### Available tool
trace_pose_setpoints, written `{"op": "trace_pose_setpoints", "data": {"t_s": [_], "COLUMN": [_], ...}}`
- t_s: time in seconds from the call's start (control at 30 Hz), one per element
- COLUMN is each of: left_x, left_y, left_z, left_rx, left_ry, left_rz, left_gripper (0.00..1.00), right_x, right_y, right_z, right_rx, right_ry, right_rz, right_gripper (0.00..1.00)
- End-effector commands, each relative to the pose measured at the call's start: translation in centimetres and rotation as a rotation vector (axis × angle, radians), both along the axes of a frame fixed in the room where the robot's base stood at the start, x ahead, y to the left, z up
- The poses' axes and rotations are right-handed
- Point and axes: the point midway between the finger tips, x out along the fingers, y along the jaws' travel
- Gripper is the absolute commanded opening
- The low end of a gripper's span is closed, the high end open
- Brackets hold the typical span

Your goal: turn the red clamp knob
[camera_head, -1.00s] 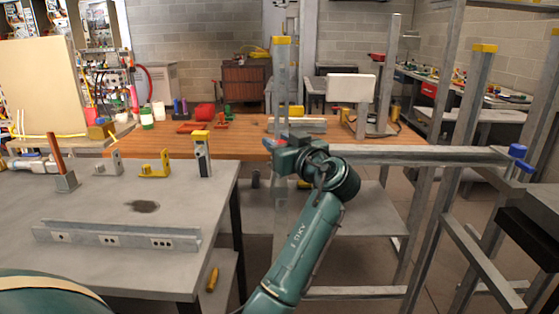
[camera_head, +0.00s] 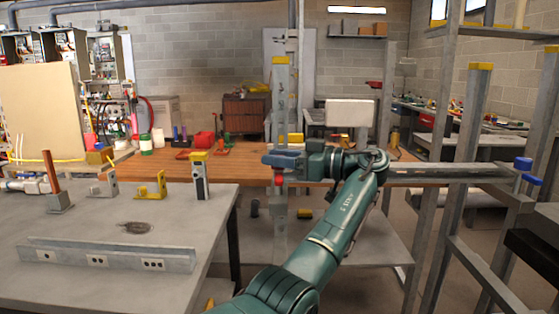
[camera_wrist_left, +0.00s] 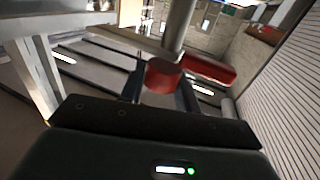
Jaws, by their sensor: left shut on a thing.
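The red clamp knob (camera_head: 279,180) shows just below my gripper at an upright grey post in the head view. In the wrist view the red knob (camera_wrist_left: 163,76) is a short cylinder between the two dark fingers. My left gripper (camera_head: 277,164) is shut on the knob, and its fingers (camera_wrist_left: 160,93) flank it on both sides. The gripper partly covers the post and the clamp in the head view. My right gripper is not in view.
A horizontal grey rail (camera_head: 445,173) with blue knobs (camera_head: 523,164) runs right of my gripper. A grey workbench (camera_head: 75,228) with metal brackets stands at left. A wooden-topped table (camera_head: 240,166) lies behind. Upright grey posts (camera_head: 465,150) stand at right.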

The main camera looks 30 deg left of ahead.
Motion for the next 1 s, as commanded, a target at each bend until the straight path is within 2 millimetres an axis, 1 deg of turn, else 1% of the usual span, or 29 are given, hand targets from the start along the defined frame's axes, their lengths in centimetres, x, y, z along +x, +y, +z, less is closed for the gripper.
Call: {"op": "trace_pose_setpoints", "data": {"t_s": [0.07,0.57,0.6,0.8,0.83,1.0], "left_x": [-0.01,-0.01,-0.01,0.00,0.00,0.00], "left_y": [0.17,0.23,0.23,0.14,0.13,0.09], "left_z": [0.36,0.40,0.39,0.22,0.20,0.13], "left_rx": [0.005,0.005,0.005,0.003,0.003,0.001], "left_ry": [-0.004,-0.005,-0.005,-0.002,-0.002,-0.002], "left_rz": [0.014,0.027,0.026,0.026,0.026,0.026], "left_gripper": [0.09,0.09,0.35,0.52,0.53,0.53], "right_x": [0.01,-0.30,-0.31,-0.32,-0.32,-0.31], "right_y": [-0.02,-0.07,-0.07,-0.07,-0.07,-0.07], "right_z": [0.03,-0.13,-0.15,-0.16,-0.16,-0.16], "right_rx": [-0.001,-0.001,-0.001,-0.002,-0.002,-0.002], "right_ry": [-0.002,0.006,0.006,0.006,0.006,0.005], "right_rz": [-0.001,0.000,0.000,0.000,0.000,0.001], "right_gripper": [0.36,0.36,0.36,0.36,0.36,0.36]}}
